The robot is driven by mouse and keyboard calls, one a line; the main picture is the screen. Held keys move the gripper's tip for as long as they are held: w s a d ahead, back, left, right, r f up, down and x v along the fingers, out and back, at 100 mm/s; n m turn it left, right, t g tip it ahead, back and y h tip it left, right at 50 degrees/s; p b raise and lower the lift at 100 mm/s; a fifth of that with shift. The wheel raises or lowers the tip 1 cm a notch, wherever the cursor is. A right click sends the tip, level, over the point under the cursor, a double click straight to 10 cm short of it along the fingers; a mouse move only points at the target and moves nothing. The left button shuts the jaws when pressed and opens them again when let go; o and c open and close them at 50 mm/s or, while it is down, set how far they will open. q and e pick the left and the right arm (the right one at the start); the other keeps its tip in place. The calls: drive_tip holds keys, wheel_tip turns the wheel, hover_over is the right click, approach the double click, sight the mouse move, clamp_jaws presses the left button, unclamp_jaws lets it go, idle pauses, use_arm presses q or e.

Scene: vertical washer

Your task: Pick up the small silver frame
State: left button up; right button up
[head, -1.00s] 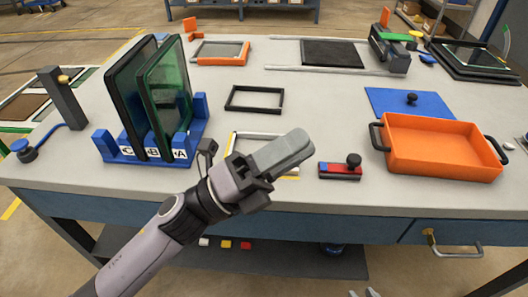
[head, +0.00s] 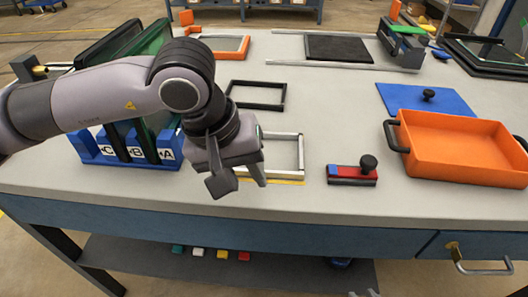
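The small silver frame (head: 301,156) lies flat near the front of the grey worktable, with a yellow strip along its near edge. My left gripper (head: 261,173) reaches down over its left part and hides that side. The visible finger appears inside or just above the frame outline; contact cannot be told. The gap between the fingers is hidden by the wrist. Two pale, separated tips of my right gripper (head: 364,293) show at the bottom edge, away from the frame.
A black frame (head: 256,107) lies just behind the silver one. A red and blue block with a black knob (head: 352,175) and an orange tray (head: 455,150) stand to the right. A blue rack (head: 92,150) with dark panels is at left, partly behind my arm.

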use_arm(q)
drive_tip(key=w+a+t+y, duration=0.1)
drive_tip(key=w+a+r, duration=0.1)
drive_tip(key=w+a, duration=0.1)
drive_tip(key=w+a+r+m+t+y, duration=0.1)
drive_tip(key=a, duration=0.1)
drive_tip(key=shift+w+r+t+y, duration=0.15)
drive_tip(key=shift+w+t+y, duration=0.15)
drive_tip(key=shift+w, duration=0.05)
drive_tip(key=shift+w+a, duration=0.2)
drive_tip(key=shift+a, duration=0.05)
drive_tip(key=x, duration=0.6)
drive_tip(key=shift+w+a+f, duration=0.15)
drive_tip(key=shift+w+f, duration=0.15)
drive_tip(key=shift+w, duration=0.05)
clamp_jaws()
